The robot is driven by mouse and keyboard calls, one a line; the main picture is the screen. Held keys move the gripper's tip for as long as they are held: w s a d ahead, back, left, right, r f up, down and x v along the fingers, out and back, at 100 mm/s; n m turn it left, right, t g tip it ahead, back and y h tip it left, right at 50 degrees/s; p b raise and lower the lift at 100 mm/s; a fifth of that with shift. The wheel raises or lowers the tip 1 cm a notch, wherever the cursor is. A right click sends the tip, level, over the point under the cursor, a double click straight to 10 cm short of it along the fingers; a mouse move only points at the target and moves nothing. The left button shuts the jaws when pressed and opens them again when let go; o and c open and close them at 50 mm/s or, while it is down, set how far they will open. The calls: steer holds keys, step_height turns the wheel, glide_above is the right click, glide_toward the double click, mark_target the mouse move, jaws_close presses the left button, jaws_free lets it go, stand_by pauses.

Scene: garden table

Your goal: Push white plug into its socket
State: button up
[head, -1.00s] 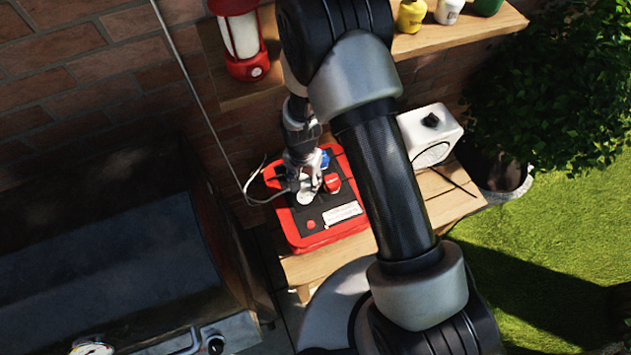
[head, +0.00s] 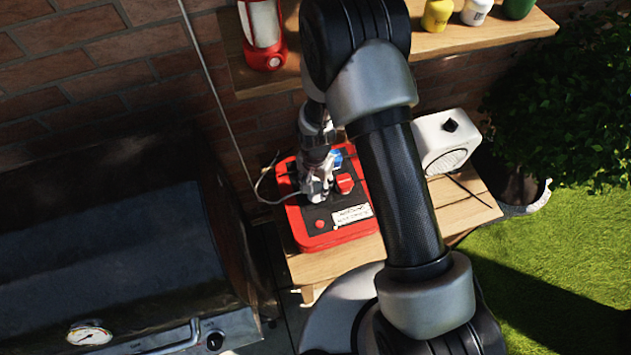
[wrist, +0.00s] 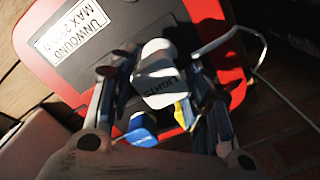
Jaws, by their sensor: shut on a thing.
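The white plug (wrist: 157,82), with dark lettering on its face, is between the two fingers of my gripper (wrist: 152,70) in the wrist view. My gripper is shut on it, over the black top of the red power reel box (head: 312,243). The socket under the plug is hidden, so I cannot tell how far in the plug sits. A blue plug (wrist: 140,130) is close beside it, below in the wrist view. A red plug (head: 345,183) is right of my gripper in the head view.
A pale cable (wrist: 262,72) loops off the box's edge towards the brick wall. The box stands on a wooden bench (head: 456,208) beside a white speaker-like box (head: 440,140). A dark grill (head: 110,245) is at left; a shelf with a red lantern (head: 263,40) is above.

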mark_target(315, 184)
steer(key=shift+f+b, duration=0.6)
steer(key=shift+f, duration=0.65)
steer(key=shift+f+b, duration=0.6)
steer(key=shift+b, duration=0.3)
stand_by(1.4)
steer(key=o, duration=1.1)
steer(key=shift+c, duration=0.2)
steer(key=shift+r, duration=0.15)
step_height(315, 184, up, 7)
steer(key=shift+r, duration=0.15)
steer(key=shift+s, duration=0.1)
